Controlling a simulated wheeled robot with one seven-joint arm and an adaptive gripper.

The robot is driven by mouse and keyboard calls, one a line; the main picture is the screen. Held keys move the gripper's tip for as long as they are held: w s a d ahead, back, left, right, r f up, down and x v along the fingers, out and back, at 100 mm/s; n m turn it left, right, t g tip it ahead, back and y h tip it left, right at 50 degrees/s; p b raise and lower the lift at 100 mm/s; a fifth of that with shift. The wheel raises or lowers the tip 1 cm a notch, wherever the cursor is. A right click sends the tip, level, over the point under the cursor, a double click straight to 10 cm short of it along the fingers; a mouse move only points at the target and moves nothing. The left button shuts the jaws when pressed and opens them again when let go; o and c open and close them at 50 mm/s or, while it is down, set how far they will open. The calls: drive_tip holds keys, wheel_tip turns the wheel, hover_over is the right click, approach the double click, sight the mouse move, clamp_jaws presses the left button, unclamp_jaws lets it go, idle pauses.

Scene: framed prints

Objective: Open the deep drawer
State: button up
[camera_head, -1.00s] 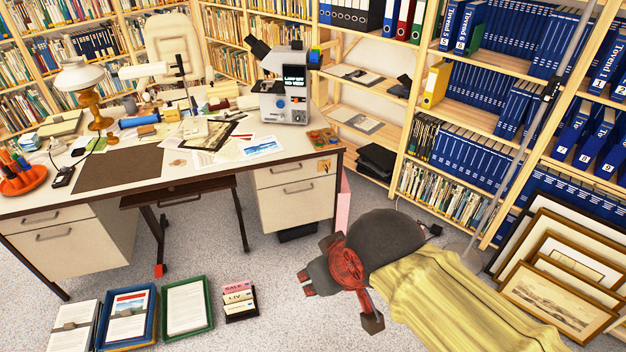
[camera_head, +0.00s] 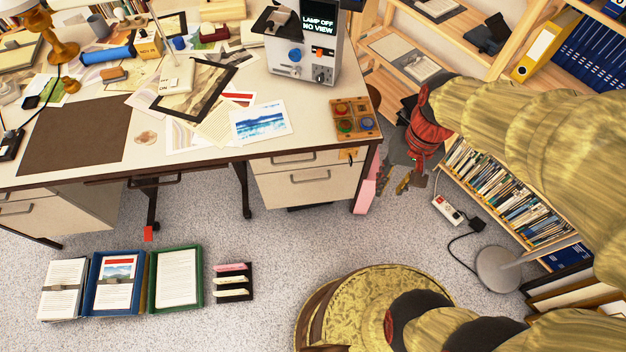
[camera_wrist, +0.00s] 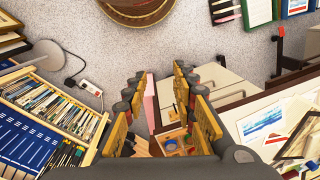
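The desk's right pedestal has a shallow upper drawer (camera_head: 276,162) and a taller lower drawer (camera_head: 318,190), both cream with metal handles. Both look closed in the head view. The lower drawer's handle (camera_head: 309,178) is visible. The pedestal fronts (camera_wrist: 225,78) also show right of my fingers in the wrist view. My gripper (camera_head: 400,178) hangs right of the desk's front right corner, apart from the drawers. In the wrist view my gripper (camera_wrist: 160,76) is open, with nothing between its fingers.
The left pedestal (camera_head: 70,212) also has drawers. Document trays (camera_head: 125,282) and a small card rack (camera_head: 233,283) lie on the floor. A pink panel (camera_head: 364,196) stands beside the right pedestal. A power strip (camera_head: 447,209), lamp base (camera_head: 497,268) and bookshelf are at right.

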sight(312, 181)
drive_tip(key=w+a+f+m+g+y, duration=0.15)
drive_tip(key=a+f+m+y, duration=0.25)
drive_tip(key=f+m, duration=0.6)
drive_tip(key=w+a+f+m+y, duration=0.3)
drive_tip(key=a+f+m+y, duration=0.2)
drive_tip(key=f, duration=0.8)
drive_tip(key=w+a+f+m+y, duration=0.2)
drive_tip(key=a+f+m+y, duration=0.2)
drive_tip(key=f+m, duration=0.6)
drive_tip(key=w+f+m+t+y, duration=0.1)
drive_tip(key=w+f+m+t, duration=0.45)
drive_tip(key=f+m, duration=0.35)
drive_tip(key=w+d+f+m+t+h, duration=0.1)
drive_tip(key=w+d+m+t, duration=0.1)
drive_tip(key=w+m+t, duration=0.5)
drive_tip(key=shift+m+g, duration=0.6)
drive_tip(key=shift+g, duration=0.2)
drive_tip(key=w+a+b, duration=0.1)
drive_tip(key=w+a, duration=0.1)
drive_tip(key=w+a+b, duration=0.1)
drive_tip(key=w, duration=0.1)
drive_tip(key=w+a+f+b, duration=0.1)
drive_tip(key=w+a, duration=0.1)
drive_tip(key=shift+w+a, duration=0.1)
drive_tip(key=shift+a, duration=0.25)
drive_tip(key=shift+c, duration=1.4)
